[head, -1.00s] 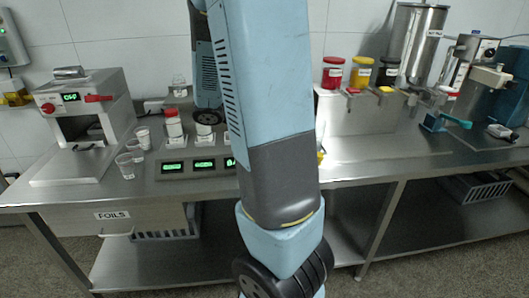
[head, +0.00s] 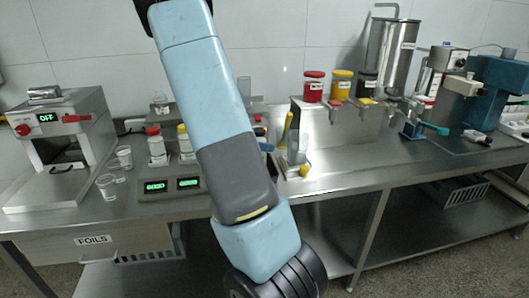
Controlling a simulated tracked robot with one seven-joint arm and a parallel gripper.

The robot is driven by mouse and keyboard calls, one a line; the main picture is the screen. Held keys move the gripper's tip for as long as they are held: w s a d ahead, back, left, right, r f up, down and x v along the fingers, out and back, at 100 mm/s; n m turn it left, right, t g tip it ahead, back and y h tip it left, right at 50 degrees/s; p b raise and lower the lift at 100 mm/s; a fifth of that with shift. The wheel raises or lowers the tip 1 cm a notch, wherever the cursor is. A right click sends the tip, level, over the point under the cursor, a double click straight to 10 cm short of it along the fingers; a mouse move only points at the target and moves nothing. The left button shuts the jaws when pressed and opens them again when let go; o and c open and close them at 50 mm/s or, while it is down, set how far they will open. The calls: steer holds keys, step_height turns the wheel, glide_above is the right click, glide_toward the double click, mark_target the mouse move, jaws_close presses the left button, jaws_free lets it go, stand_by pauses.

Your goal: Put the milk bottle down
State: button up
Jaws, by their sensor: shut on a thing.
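My gripper does not show in the head view; my arm crosses the middle and leaves at the top left. I cannot make out a bottle in its grasp. A white bottle with a red cap (head: 156,149) stands upright on the grey unit with green displays (head: 160,198). A white bottle with a yellow cap (head: 185,143) stands beside it, close to the left edge of my arm. I cannot tell whether either is the milk bottle. My arm hides the right part of the grey unit.
The steel bench (head: 370,162) has free room at its front right of centre. Clear cups (head: 108,186) stand left of the grey unit. The machine marked OFF (head: 62,135) is at the left. Red (head: 313,86) and yellow jars (head: 341,85) stand on a shelf near a steel hopper (head: 391,55).

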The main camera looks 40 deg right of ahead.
steer(key=shift+w+d+f, duration=0.4)
steer(key=shift+d+f, duration=0.05)
steer(key=shift+f, duration=1.75)
steer(key=o, duration=1.2)
steer(key=shift+f, duration=0.1)
